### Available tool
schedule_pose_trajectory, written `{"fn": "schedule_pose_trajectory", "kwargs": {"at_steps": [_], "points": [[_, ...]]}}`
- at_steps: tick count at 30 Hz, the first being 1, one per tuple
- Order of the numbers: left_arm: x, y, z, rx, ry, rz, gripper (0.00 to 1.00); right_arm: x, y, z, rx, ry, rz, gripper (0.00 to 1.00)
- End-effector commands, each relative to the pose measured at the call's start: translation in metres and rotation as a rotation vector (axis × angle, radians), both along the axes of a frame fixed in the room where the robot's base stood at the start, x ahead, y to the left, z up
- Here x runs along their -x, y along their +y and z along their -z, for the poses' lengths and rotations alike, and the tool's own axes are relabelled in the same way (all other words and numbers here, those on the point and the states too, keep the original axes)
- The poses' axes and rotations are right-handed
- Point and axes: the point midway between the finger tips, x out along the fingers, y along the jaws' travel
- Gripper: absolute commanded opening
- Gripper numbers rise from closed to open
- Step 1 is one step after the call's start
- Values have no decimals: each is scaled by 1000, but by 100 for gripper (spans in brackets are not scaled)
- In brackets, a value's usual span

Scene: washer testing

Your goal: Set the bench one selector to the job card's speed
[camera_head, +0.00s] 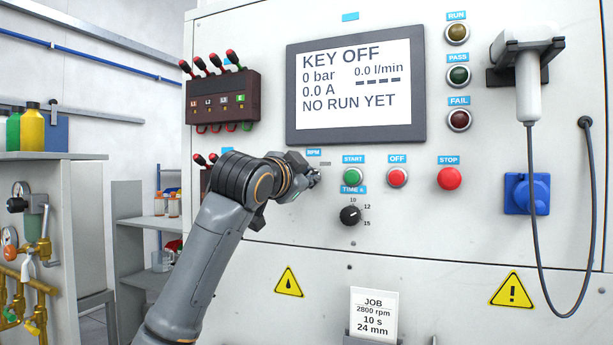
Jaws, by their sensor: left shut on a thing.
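The job card (374,316) stands in a holder at the bottom of the panel and reads 2800 rpm, 10 s, 24 mm. The RPM label (313,153) is on the panel just above my left gripper (313,177). My left gripper is at the panel, shut on the speed selector under that label. The gripper hides the selector, so its pointer setting cannot be read. The display (356,92) reads KEY OFF, 0 bar, 0.0 l/min, 0.0 A, NO RUN YET. My right gripper is not in view.
The green START button (353,177) and TIME knob (350,215) are close to the right of my gripper. The red OFF (397,177) and STOP (449,179) buttons are farther right. A dark terminal block (222,99) with leads is up left. A cable (537,235) hangs at right.

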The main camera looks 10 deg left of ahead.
Motion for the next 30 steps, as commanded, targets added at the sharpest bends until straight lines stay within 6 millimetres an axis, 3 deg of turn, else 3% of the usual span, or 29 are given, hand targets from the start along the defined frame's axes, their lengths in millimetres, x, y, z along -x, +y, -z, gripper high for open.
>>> {"fn": "schedule_pose_trajectory", "kwargs": {"at_steps": [4, 5, 8, 20, 23, 30], "points": [[1, 0, -2, -1, -5, 1, 0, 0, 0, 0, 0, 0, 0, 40], [1, 0, -2, -1, -5, 1, 16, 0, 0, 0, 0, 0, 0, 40], [1, 0, -2, -1, -5, 0, 35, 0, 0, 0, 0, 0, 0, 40], [5, 1, -1, 0, -1, 0, 35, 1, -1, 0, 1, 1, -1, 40], [16, 4, -1, 0, -4, -1, 35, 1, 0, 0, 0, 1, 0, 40], [63, 12, -1, -2, -6, 0, 35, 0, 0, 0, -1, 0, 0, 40]]}}
